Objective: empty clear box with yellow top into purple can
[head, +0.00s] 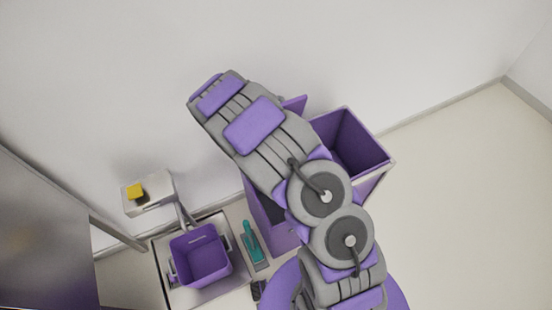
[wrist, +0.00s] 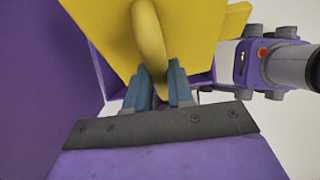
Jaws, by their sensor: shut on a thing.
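In the wrist view my gripper (wrist: 158,88) is shut on the curved handle of the yellow top (wrist: 105,28). The clear walls of the box cannot be made out. A purple wall (wrist: 40,90) fills the left of the wrist view, and more purple shows just behind the yellow top. In the head view a tall purple can (head: 350,140) with an open top stands against the wall, partly behind my arm. Another purple bin section (head: 262,222) shows on the near side of my arm. My gripper and the box are hidden in the head view.
A yellow block (head: 135,191) sits on a white ledge (head: 155,197). Floor at right (head: 470,210) is clear.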

